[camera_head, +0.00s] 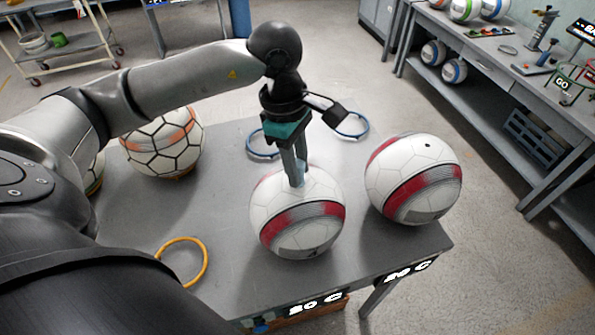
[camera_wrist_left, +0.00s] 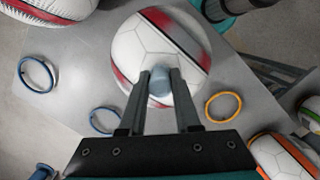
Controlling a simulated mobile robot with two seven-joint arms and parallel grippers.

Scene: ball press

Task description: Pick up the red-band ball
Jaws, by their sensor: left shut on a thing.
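A white ball with a red and grey band (camera_head: 297,213) is at the middle of the grey table, below my left gripper (camera_head: 298,182). The gripper points down and is shut on a small grey-blue knob at the top of this ball. The knob shows between the fingertips in the left wrist view (camera_wrist_left: 160,82), with the ball (camera_wrist_left: 165,45) beneath it. I cannot tell whether the ball touches the table. A second red-band ball (camera_head: 412,179) sits close to its right, near the table's right edge. My right gripper is not in view.
An orange-patterned ball (camera_head: 163,142) stands at the table's left, with another partly hidden ball beside it. A yellow ring (camera_head: 206,262) lies at the front left. Blue rings (camera_head: 367,126) lie behind the gripper. A workbench (camera_head: 512,78) stands at the right across the floor.

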